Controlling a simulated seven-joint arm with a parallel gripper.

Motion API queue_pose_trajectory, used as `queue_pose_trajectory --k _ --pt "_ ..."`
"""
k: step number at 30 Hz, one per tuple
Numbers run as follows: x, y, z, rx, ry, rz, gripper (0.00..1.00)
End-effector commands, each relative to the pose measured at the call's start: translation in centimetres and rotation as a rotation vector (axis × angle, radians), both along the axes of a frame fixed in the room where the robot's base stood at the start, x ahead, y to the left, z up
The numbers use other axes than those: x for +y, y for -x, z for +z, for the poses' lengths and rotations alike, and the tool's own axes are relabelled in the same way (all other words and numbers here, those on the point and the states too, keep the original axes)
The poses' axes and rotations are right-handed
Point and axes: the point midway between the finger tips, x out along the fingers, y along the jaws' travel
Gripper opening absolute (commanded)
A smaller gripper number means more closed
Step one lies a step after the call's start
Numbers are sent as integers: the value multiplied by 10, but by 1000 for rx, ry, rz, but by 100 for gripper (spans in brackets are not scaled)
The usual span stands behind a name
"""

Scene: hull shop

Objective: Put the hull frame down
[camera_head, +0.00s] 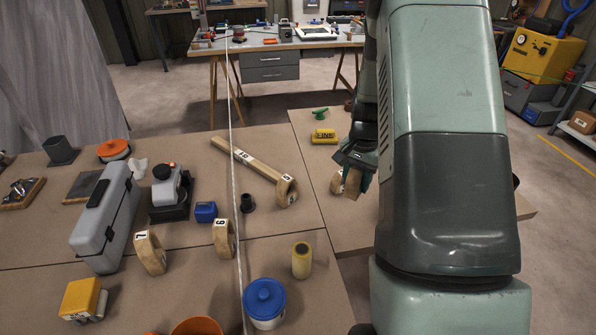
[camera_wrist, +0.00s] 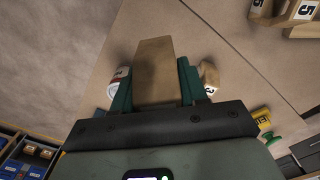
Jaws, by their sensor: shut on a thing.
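My gripper (camera_head: 356,166) is at the right-hand table, its fingers pointing down. In the wrist view my gripper (camera_wrist: 155,88) has its green fingers closed on the sides of a plain wooden hull frame (camera_wrist: 154,62). The held frame shows in the head view (camera_head: 352,184) just below the fingers, partly hidden by my arm. I cannot tell whether it touches the table. A second wooden piece (camera_wrist: 209,77), marked 3, stands close beside the right finger in the wrist view.
A red-and-white can (camera_wrist: 119,76) is close to the left finger. A yellow FINE block (camera_head: 324,136) and a green item (camera_head: 320,113) lie farther back. A long wooden part (camera_head: 250,162) and a frame marked 6 (camera_head: 224,238) are on the left-hand table.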

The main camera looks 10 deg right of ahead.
Motion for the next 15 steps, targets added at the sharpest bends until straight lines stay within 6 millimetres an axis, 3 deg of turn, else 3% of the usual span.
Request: queue_pose_trajectory --k 15 --pt "-1 0 -82 -1 1 -2 9"
